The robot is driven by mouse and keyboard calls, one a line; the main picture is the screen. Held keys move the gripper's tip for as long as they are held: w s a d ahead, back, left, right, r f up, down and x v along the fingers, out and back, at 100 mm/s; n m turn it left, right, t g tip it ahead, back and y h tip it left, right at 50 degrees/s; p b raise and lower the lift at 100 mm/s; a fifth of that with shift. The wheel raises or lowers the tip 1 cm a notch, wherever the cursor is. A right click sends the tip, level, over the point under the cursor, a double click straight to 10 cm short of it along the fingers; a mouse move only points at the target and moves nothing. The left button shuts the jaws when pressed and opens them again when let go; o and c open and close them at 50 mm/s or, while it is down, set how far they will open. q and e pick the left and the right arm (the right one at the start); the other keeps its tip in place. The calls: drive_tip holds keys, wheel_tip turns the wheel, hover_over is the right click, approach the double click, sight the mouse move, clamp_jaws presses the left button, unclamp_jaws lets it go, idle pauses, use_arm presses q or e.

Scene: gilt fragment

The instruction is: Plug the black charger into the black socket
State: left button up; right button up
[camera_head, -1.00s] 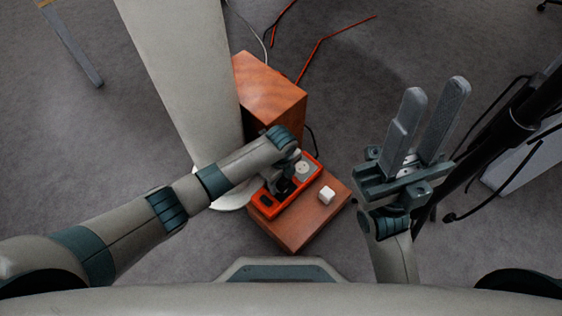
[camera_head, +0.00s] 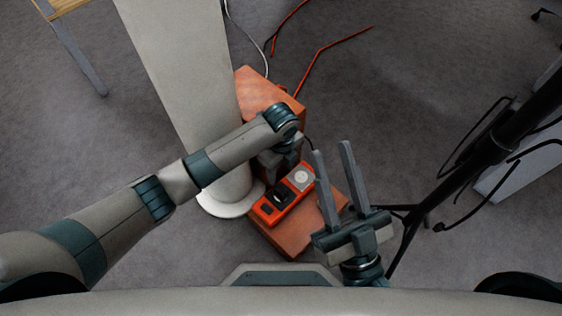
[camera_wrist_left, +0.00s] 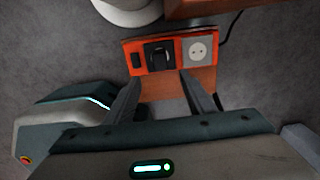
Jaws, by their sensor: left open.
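The black charger (camera_head: 282,194) sits at the middle position of the orange power strip (camera_head: 268,217), over where the black socket is. It also shows as a dark block in the left wrist view (camera_wrist_left: 159,56). The socket face under it is hidden, and I cannot tell how deep the charger sits. My left gripper (camera_wrist_left: 160,88) is open and empty, apart from the charger. My right gripper (camera_head: 332,149) is open and empty, over the right side of the wooden block.
A black stand (camera_head: 490,145) with cables is at right.

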use_arm(q)
drive_tip(key=shift+r, duration=1.25)
use_arm(e)
drive_tip(key=shift+w+a+f+g, duration=0.1)
drive_tip(key=shift+a+f+g, duration=0.1)
drive_tip(key=shift+f+g, duration=0.25)
drive_tip(key=shift+w+a+f+g, duration=0.15)
drive_tip(key=shift+f+g, duration=0.1)
drive_tip(key=shift+f, duration=0.25)
